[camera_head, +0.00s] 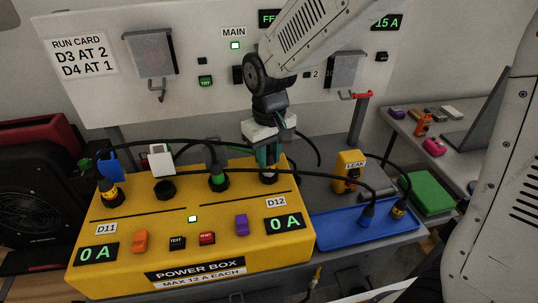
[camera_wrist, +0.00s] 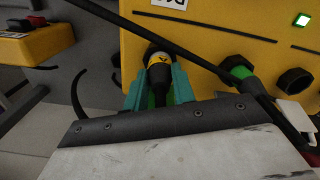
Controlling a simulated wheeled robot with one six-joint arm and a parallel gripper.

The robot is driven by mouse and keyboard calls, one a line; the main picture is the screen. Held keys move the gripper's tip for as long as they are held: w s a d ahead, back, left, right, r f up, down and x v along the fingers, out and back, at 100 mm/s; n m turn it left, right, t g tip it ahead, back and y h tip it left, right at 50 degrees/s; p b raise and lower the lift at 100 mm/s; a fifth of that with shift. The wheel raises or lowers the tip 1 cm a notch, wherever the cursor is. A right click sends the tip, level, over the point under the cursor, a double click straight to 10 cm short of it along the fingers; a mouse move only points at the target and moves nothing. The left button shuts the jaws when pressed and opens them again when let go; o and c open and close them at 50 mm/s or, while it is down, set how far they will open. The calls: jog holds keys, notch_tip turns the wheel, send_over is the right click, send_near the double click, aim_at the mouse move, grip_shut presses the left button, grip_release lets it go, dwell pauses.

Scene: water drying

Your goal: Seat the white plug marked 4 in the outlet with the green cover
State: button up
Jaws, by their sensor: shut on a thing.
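My gripper (camera_head: 268,160) is at the right-hand outlet of the yellow power box (camera_head: 190,250). The mark on the band is too small to read. A green-banded plug (camera_head: 218,181) stands in the neighbouring outlet. Some green shows behind my fingers, but I cannot tell whether it is the cover.
A yellow-banded plug (camera_head: 110,190) stands in the far-left outlet, by a raised blue cover (camera_head: 108,165). The outlet with the white cover (camera_head: 161,158) is empty. A blue tray (camera_head: 325,228) holds blue-banded and yellow-banded plugs. Black cables cross the box. A yellow LEAK device (camera_head: 348,172) stands behind the tray.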

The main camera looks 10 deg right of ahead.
jog(key=o, duration=1)
notch_tip(320, 180, up, 12)
jog(key=shift+f, duration=0.1)
jog(key=s+d+m, duration=0.2)
jog(key=s+d, duration=0.6)
jog(key=s, duration=0.3)
jog(key=s+d+m+t, duration=0.1)
jog(key=s+d+m, duration=0.1)
jog(key=s+d, duration=0.6)
jog(key=s, duration=0.2)
jog(key=shift+s+r, duration=0.25)
jog(key=shift+s, duration=0.1)
